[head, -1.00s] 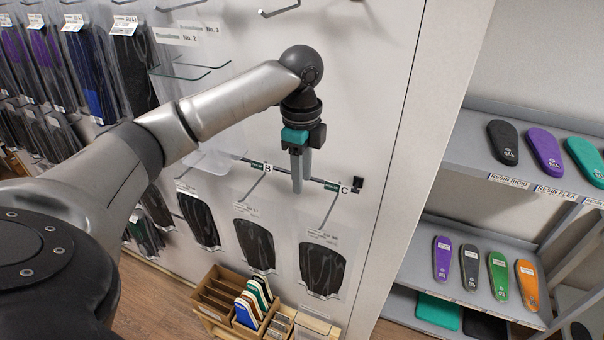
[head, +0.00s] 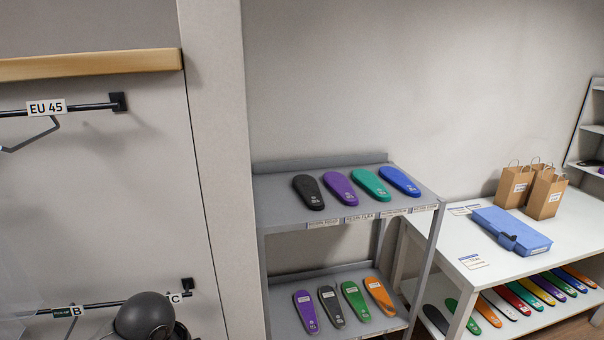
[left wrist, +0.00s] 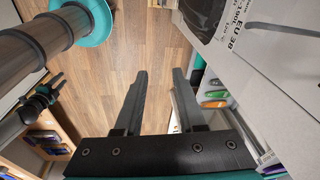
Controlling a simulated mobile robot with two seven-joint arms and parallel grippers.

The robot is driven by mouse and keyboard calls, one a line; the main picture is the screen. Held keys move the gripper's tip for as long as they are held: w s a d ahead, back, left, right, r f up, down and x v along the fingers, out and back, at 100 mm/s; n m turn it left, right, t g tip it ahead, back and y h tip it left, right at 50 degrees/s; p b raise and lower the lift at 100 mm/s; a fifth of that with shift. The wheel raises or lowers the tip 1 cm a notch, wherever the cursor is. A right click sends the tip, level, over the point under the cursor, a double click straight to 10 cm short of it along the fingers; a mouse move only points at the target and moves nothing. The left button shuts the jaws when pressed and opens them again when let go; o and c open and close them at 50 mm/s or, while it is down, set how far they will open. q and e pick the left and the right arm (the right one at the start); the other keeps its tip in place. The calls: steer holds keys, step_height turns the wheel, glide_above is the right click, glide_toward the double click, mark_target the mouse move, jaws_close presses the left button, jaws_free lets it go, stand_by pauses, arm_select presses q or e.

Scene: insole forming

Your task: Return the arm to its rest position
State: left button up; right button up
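My left arm shows in the head view only as a dark rounded joint (head: 146,316) at the bottom edge, in front of the lower rail near labels B and C. Its gripper is out of that view. In the left wrist view my left gripper (left wrist: 160,73) has its two dark fingers apart, with wood floor between and beyond them and nothing held.
A packaged item labelled EU 38 (left wrist: 240,42) is close at the upper right of the wrist view. The head view shows a grey shelf (head: 285,222) with insoles, a white table (head: 500,262) with a blue case (head: 511,231) and paper bags (head: 545,196).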

arm_select(q)
steer(key=s+d+f+n+t+h, duration=0.1)
steer(key=s+d+f+n, duration=0.2)
steer(key=s+d+n, duration=0.3)
steer(key=s+a+n+t+y, duration=0.15)
steer(key=s+a+n, duration=0.3)
steer(key=s, duration=0.45)
step_height(320, 180, down, 33)
steer(key=s+g+b, duration=0.2)
steer(key=b, duration=0.9)
steer(key=s+a+f+b, duration=0.1)
steer(key=s+f+b, duration=0.3)
steer(key=s+f, duration=0.4)
steer(key=s+a+f+g+b, duration=0.1)
steer(key=s+f+b, duration=0.4)
steer(key=f, duration=1)
steer(key=s, duration=0.2)
steer(key=shift+s+a+f, duration=0.15)
steer(key=shift+s+a, duration=0.2)
steer(key=shift+a, duration=0.05)
steer(key=shift+n+y, duration=0.25)
